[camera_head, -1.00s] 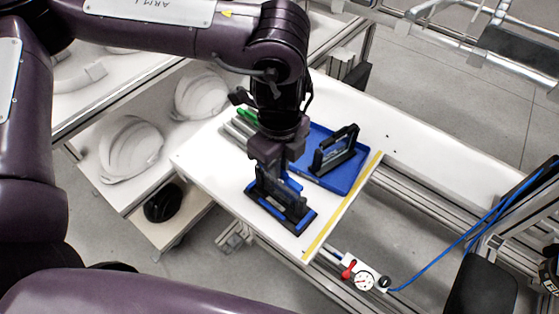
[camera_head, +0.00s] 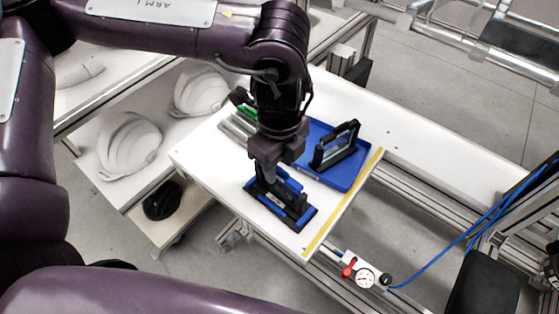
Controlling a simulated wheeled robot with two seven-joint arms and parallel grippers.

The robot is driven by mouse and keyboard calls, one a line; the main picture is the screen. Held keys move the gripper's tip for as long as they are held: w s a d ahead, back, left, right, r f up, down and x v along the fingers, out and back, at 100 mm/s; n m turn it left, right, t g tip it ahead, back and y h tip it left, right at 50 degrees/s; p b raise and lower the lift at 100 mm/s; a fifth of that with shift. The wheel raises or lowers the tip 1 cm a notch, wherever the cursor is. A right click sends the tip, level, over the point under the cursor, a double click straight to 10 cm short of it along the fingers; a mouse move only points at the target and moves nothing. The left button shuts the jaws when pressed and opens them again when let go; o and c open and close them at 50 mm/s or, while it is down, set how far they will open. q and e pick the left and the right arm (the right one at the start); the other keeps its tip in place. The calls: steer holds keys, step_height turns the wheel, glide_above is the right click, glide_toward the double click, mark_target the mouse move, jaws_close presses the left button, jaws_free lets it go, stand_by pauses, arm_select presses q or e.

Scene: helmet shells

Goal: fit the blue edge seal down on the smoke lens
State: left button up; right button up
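My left gripper (camera_head: 268,172) points down over a black fixture (camera_head: 296,222) on the white table. Its fingertips are at the dark upright piece in this fixture, which looks like the smoke lens (camera_head: 297,203). Blue strips, likely the blue edge seal (camera_head: 291,183), show right beside the fingers and along the fixture. The gripper covers part of them, so I cannot tell whether the seal touches the lens or whether the fingers are closed on it. My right gripper is out of view.
A blue tray (camera_head: 350,178) behind holds a black-framed upright piece (camera_head: 335,147) with a clear pane. Green and grey bars (camera_head: 238,124) lie left of the gripper. A yellow strip (camera_head: 343,205) marks the table's right edge. White helmet shells (camera_head: 128,146) stand on the left shelf.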

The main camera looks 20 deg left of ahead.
mark_target(279, 169)
arm_select(q)
step_height(279, 169, up, 8)
steer(key=shift+f, duration=0.1)
stand_by(0.4)
stand_by(0.4)
